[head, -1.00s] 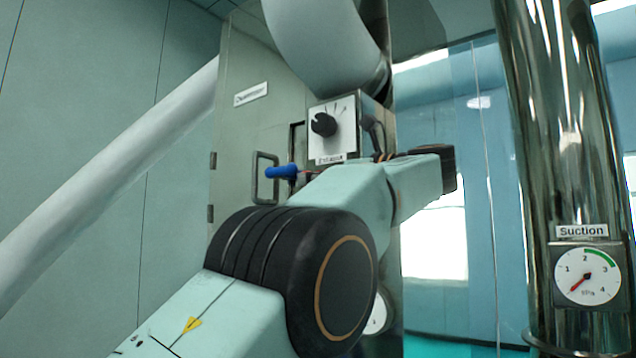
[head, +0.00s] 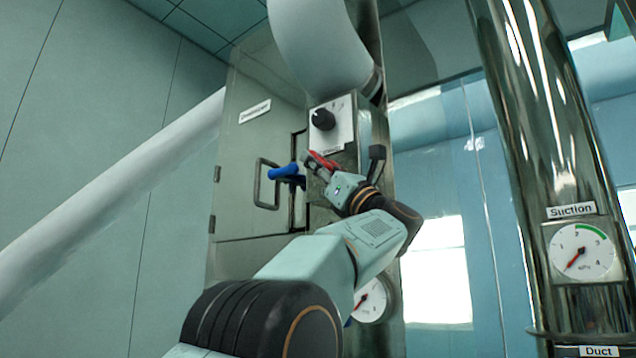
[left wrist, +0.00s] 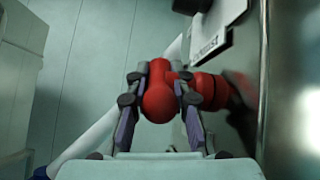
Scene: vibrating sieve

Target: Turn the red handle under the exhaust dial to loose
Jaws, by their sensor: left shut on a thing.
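The exhaust dial is a black knob (head: 323,120) on a white plate (head: 343,121), on the front of a metal box. The red handle (head: 322,159) shows just below this plate, partly covered by my gripper. In the left wrist view the handle's round red end (left wrist: 158,101) sits between the two fingers, and its red shaft runs right toward the metal panel. My left gripper (head: 314,166) is shut on the red handle. The label below the dial is seen edge-on in the left wrist view (left wrist: 208,42). My right gripper is out of view.
A blue handle (head: 284,171) sticks out just left of my gripper. A cabinet door with a metal pull (head: 264,184) is behind it. A thick pale pipe (head: 318,45) hangs above the dial. A suction gauge (head: 582,251) is on a shiny column at right.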

